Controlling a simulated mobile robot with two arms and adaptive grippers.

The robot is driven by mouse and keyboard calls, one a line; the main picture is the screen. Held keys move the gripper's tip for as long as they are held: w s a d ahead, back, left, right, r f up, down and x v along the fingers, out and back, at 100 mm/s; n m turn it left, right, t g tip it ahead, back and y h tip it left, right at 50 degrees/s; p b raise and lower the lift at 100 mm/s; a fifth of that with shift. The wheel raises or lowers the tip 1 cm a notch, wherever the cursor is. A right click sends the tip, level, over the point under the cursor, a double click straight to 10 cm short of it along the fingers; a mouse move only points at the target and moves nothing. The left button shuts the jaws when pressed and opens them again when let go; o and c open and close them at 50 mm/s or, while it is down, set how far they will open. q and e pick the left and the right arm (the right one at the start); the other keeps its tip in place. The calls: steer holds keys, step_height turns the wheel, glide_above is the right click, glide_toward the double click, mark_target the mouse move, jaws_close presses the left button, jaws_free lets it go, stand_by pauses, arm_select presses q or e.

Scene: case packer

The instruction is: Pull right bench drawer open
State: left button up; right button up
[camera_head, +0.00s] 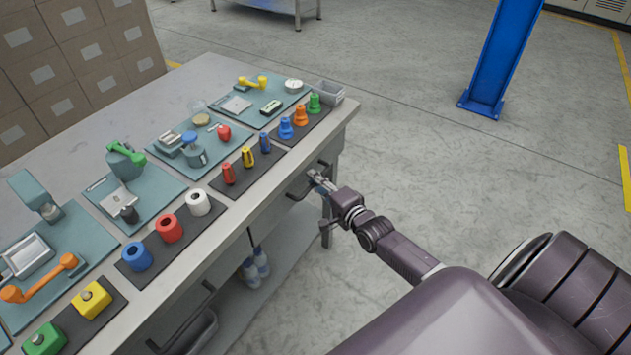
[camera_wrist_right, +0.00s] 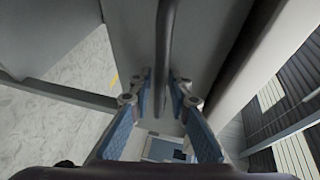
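The right bench drawer (camera_head: 279,208) is under the right end of the grey worktop, and its front looks flush with the bench. Its dark bar handle (camera_head: 298,194) shows beside my right gripper (camera_head: 318,180), which reaches in from the right. In the right wrist view the handle (camera_wrist_right: 166,40) is a grey bar, seen lengthwise in line with the gap between the fingertips. The right gripper's blue-padded fingers (camera_wrist_right: 161,80) are apart, with visible gaps beside the bar. Whether the bar is between the pads or just beyond them is hard to tell. My left gripper is not in view.
The worktop (camera_head: 345,112) holds mats with coloured parts and a grey bin (camera_head: 328,93) at its right corner. Another drawer handle (camera_head: 185,318) is further left. Bottles (camera_head: 256,265) stand on the lower shelf. A blue post (camera_head: 500,60) stands beyond open floor.

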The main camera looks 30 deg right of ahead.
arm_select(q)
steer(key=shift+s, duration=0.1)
arm_select(e)
steer(key=shift+c, duration=0.2)
jaws_close()
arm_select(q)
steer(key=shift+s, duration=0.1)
arm_select(e)
steer(key=shift+s, duration=0.1)
